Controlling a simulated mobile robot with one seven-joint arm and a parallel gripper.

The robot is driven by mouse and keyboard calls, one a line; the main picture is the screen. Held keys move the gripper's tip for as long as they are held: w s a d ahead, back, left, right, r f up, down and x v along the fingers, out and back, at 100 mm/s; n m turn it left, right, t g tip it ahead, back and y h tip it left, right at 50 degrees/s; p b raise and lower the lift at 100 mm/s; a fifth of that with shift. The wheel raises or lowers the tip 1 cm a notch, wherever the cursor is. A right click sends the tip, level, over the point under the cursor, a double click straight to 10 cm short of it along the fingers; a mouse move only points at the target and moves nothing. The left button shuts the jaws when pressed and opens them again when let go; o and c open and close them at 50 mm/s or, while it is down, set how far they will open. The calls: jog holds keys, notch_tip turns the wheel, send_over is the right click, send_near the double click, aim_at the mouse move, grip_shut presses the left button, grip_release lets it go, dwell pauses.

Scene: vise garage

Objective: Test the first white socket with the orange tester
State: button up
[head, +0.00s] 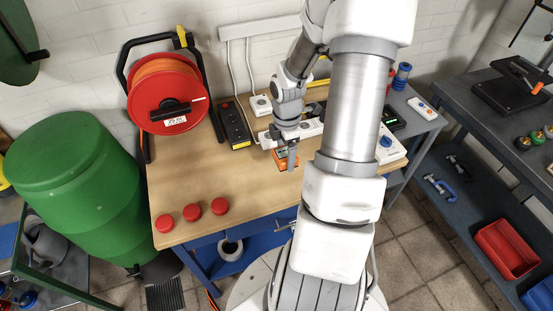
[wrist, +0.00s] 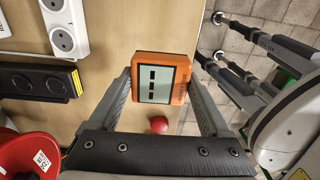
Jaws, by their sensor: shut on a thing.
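My gripper (head: 289,158) is over the wooden bench, shut on the orange tester (head: 280,161). In the wrist view the orange tester (wrist: 160,60) sits between both fingers of my gripper (wrist: 160,76), its grey screen with dark marks facing the camera. I cannot tell whether it touches the bench. A white socket strip (head: 309,129) lies behind my gripper in the head view, partly hidden by my arm. Its round outlets show at the upper left of the wrist view (wrist: 66,28), apart from the tester. A single white socket box (head: 261,104) stands farther back.
A black power strip (head: 235,126) lies left of the sockets, beside a red cable reel (head: 168,92). Several red round pieces, one at the front left (head: 193,212), lie on the wooden bench (head: 190,180). A white unit with a blue socket (head: 388,144) is at the right. The bench's left middle is clear.

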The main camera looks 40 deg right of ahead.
jog(key=shift+d, duration=0.1)
dwell(0.3)
jog(key=w+d, duration=0.3)
jog(key=w, duration=0.5)
jog(key=w+d+p, duration=0.1)
jog(key=w+d, duration=0.2)
jog(key=w, duration=0.5)
jog(key=shift+r, duration=0.15)
jog(key=shift+f+b, duration=1.8)
jog(key=shift+f, duration=1.1)
jog(key=shift+f+b, duration=0.45)
jog(key=shift+f, duration=0.2)
jog(key=o, duration=1.1)
jog(key=shift+r, duration=0.15)
notch_tip(320, 180, up, 17)
jog(key=shift+r, duration=0.1)
